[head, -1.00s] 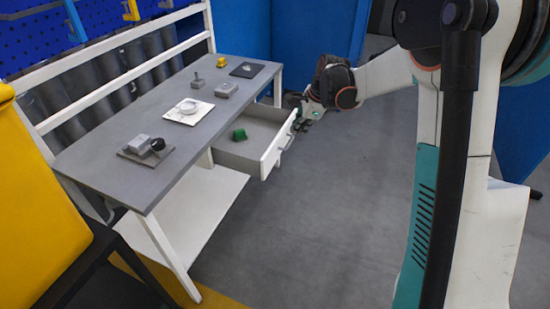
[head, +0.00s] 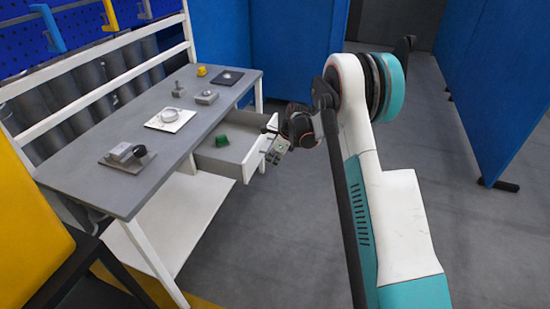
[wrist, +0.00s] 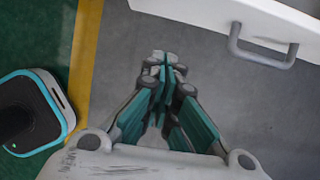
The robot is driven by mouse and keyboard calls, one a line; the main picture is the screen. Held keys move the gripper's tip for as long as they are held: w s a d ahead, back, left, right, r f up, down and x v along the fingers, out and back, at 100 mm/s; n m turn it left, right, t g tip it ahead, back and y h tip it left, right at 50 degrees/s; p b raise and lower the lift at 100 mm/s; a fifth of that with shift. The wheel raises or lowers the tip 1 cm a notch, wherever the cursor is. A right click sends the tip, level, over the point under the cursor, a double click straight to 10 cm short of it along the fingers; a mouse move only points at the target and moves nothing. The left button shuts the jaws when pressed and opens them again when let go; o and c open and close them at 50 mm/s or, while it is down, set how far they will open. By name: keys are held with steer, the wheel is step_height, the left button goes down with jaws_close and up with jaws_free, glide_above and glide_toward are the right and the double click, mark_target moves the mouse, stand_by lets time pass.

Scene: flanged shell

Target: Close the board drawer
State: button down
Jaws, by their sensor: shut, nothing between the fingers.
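The board drawer (head: 222,158) hangs open under the grey table, its white front standing out from the table edge. A green block lies inside it (head: 222,141). In the wrist view the drawer's white front (wrist: 215,12) and its grey bar handle (wrist: 262,52) show at the top right. My gripper (wrist: 165,68) is shut and empty, below and left of the handle in that view, apart from it. In the head view my gripper (head: 274,152) is close to the outer face of the drawer front; I cannot tell whether it touches.
The grey table (head: 165,150) carries a white plate (head: 170,120) with a round part, a dark pad (head: 227,77), a yellow part (head: 201,71) and grey parts. A yellow chair (head: 30,220) stands at the left. Blue partitions (head: 300,60) stand behind. Floor is clear right of the table.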

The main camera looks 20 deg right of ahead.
steer(key=w+a+f+b, duration=0.2)
steer(key=w+a+f, duration=0.1)
steer(key=a, duration=0.1)
steer(key=shift+a+f, duration=0.2)
steer(key=shift+f, duration=0.05)
steer(key=shift+w, duration=0.15)
